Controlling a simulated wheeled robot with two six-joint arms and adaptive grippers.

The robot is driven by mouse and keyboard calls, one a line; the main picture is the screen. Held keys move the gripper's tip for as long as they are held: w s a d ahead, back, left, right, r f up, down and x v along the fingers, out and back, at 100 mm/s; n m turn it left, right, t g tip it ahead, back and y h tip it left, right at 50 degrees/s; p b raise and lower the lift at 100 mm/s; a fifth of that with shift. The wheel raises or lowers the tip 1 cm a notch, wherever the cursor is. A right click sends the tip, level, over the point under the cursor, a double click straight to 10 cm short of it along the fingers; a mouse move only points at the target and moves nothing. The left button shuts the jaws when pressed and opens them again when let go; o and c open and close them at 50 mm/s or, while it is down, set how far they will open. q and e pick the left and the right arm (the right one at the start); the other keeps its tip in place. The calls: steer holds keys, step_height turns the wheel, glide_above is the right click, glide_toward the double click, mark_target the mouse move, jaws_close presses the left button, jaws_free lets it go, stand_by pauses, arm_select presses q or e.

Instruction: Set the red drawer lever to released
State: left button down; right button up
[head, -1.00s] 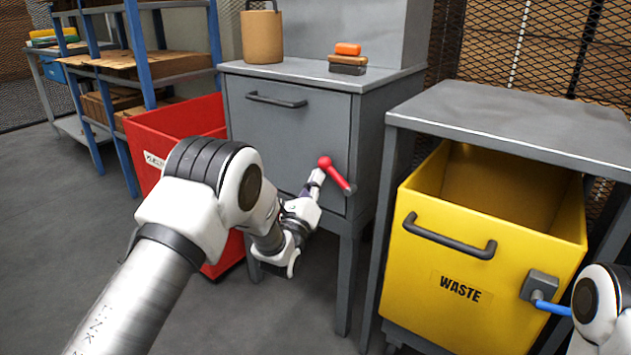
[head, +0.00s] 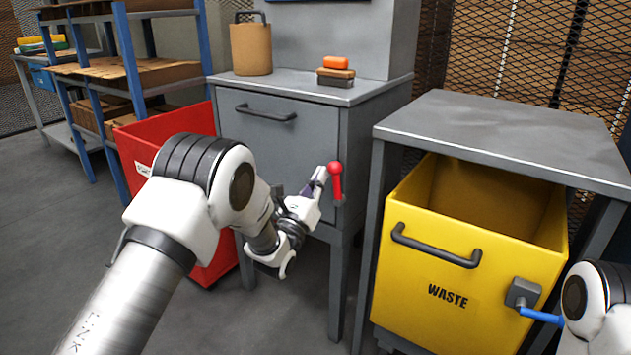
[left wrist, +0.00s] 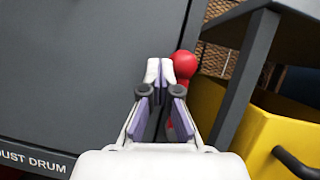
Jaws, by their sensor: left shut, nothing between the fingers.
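The red lever (head: 335,172) is on the front right edge of the grey cabinet (head: 285,150). Its ball knob points up and its arm stands nearly upright. My left gripper (head: 321,176) is shut and empty, with its tips just left of the knob. In the left wrist view the shut fingertips (left wrist: 160,72) are beside the red knob (left wrist: 184,64), very close to it; I cannot tell whether they touch. The right finger partly hides the lever's arm. My right gripper is out of view; only part of my right arm shows at the lower right.
A yellow waste bin (head: 430,290) with a blue lever (head: 541,316) is under a grey table (head: 500,125) at the right. A red bin (head: 140,145) is left of the cabinet. A bucket (head: 251,48) and stacked blocks (head: 336,68) stand on the cabinet top.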

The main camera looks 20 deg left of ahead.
arm_select(q)
steer(key=shift+s+d+r+m+h, duration=0.1)
steer(key=shift+d+m+h, duration=0.15)
steer(key=shift+m+h, duration=0.4)
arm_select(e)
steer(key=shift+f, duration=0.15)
